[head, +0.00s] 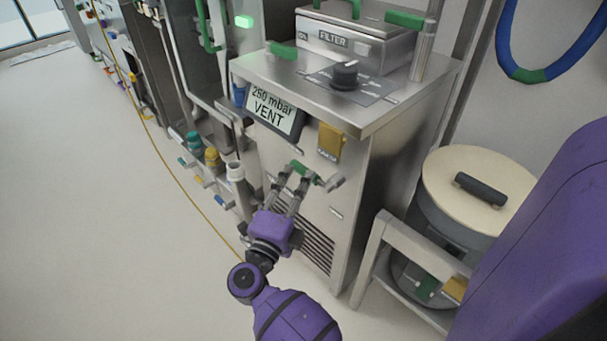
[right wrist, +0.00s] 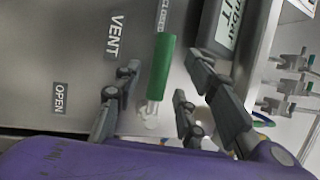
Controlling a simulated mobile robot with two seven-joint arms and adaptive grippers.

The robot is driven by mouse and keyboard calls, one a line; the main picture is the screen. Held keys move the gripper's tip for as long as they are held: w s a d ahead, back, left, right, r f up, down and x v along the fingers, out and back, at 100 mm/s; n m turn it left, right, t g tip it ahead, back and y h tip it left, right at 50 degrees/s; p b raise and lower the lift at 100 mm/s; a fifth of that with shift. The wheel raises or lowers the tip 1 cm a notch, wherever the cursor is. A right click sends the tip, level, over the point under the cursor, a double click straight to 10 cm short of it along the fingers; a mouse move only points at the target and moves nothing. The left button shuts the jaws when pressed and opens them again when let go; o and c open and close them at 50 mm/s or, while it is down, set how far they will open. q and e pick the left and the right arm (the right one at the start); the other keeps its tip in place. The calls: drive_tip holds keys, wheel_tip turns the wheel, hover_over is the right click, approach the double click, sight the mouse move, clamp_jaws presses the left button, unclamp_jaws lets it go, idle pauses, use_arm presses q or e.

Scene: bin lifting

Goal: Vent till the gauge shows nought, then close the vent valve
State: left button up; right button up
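The gauge display (head: 272,110) on the front of the steel cabinet reads what looks like 250 mbar, with VENT below. Its edge shows in the right wrist view (right wrist: 225,25). The vent valve's green lever (head: 301,169) sits lower on that front. In the right wrist view the lever (right wrist: 161,67) points from its pivot toward the CLOSED label (right wrist: 163,14); the OPEN label (right wrist: 60,98) is off to the side. My left gripper is out of view.
The steel cabinet (head: 385,155) carries a FILTER box (head: 350,48), a black knob (head: 345,75) and a yellow part (head: 331,141). A drum with a cream lid (head: 478,180) stands on a low frame at the right. Pipes and valves line the left. Floor (head: 110,220) at left is clear.

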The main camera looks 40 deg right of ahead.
sight(304, 173)
drive_tip(key=shift+x, duration=2.1)
clamp_jaws()
